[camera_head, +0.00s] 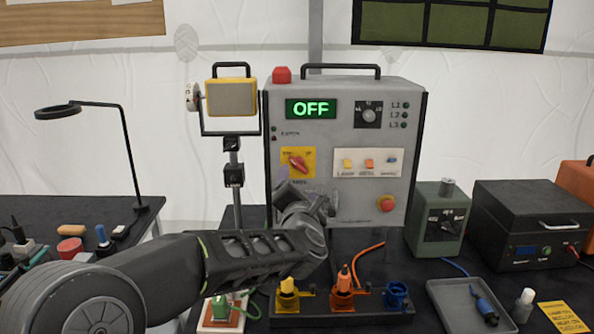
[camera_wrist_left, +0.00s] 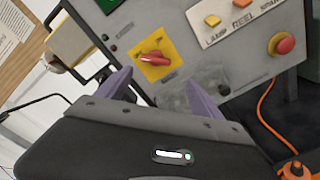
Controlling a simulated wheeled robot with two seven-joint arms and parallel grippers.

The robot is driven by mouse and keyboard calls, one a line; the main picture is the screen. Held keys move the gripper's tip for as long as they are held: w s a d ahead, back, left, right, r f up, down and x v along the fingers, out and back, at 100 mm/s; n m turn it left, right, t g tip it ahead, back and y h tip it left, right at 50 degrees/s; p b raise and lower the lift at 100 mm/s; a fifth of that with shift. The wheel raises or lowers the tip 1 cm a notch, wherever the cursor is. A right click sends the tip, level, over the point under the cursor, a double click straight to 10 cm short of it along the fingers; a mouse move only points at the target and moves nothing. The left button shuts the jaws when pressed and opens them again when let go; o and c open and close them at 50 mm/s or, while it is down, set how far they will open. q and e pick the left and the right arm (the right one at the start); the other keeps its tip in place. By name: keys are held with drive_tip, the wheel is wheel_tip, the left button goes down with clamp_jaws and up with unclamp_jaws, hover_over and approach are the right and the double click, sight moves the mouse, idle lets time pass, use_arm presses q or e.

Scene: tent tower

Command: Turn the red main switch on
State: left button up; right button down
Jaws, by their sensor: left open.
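The red main switch (camera_head: 297,162) is a red rotary handle on a yellow plate, on the left of the grey control box (camera_head: 345,215). Its handle sits tilted across the plate. It also shows in the left wrist view (camera_wrist_left: 154,59). The green display (camera_head: 311,109) on the box reads OFF. My left gripper (camera_head: 310,193) is just below the switch, in front of the box face. In the left wrist view its two purple fingers (camera_wrist_left: 160,88) are spread apart with nothing between them, and the switch lies beyond them. My right gripper is not in view.
A red mushroom button (camera_head: 386,203) and a row of small switches (camera_head: 366,163) are right of the main switch. A work lamp (camera_head: 231,98) stands at left. Coloured connectors (camera_head: 343,290) stand below. A green box (camera_head: 439,218) and black unit (camera_head: 530,225) are at right.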

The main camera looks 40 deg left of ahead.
sight(297, 170)
use_arm(q)
drive_tip(key=p+x, duration=0.1)
drive_tip(key=x, duration=0.4)
drive_tip(key=r+p+x, duration=0.1)
drive_tip(key=x, duration=0.1)
drive_tip(key=shift+a+p, duration=0.3)
drive_tip(key=shift+p, duration=0.05)
drive_tip(key=c, duration=1.4)
